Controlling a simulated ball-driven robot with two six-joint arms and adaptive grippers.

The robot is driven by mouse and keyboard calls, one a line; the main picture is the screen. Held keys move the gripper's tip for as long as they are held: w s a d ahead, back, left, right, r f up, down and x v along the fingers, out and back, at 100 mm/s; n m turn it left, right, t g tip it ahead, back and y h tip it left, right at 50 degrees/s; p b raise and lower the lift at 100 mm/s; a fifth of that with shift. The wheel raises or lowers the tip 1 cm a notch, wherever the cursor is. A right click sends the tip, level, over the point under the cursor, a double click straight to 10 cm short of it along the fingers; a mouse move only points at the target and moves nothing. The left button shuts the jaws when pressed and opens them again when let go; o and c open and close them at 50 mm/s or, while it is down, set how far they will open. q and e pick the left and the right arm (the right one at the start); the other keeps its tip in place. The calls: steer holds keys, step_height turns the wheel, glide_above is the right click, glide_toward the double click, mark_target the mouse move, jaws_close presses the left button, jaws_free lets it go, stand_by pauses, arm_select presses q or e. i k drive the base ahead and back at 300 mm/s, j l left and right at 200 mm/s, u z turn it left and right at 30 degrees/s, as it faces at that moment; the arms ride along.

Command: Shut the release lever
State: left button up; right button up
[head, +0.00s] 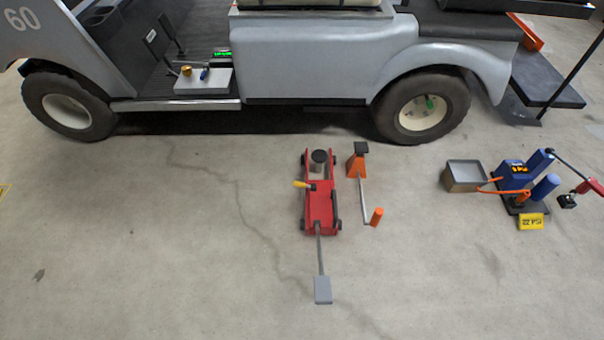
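A red floor jack (321,208) stands on the concrete floor in the middle of the head view, in front of the cart. A short lever with a yellow grip (300,184) sticks out past the jack's left side; it looks like the release lever. Its exact angle is hard to judge from here. The jack has a dark round saucer (320,156) at its far end. A long grey handle with a flat grey pad (323,290) reaches toward me. Neither of my grippers is in view, and nothing touches the jack.
The grey cart (310,55) spans the back, its rear wheel (422,108) behind the jack. An orange stand (356,166) with a rod and orange grip (376,217) is close on the jack's right. A blue pump (516,176) and grey tray (466,176) stand farther right. The left floor is clear.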

mark_target(304, 185)
steer(key=i+j+z, duration=0.2)
steer(key=z, duration=0.2)
steer(key=i+j+z, duration=0.15)
steer(key=j+z, duration=0.25)
steer(key=i+j+z, duration=0.1)
steer(key=j+z, duration=0.2)
steer(key=z, duration=0.15)
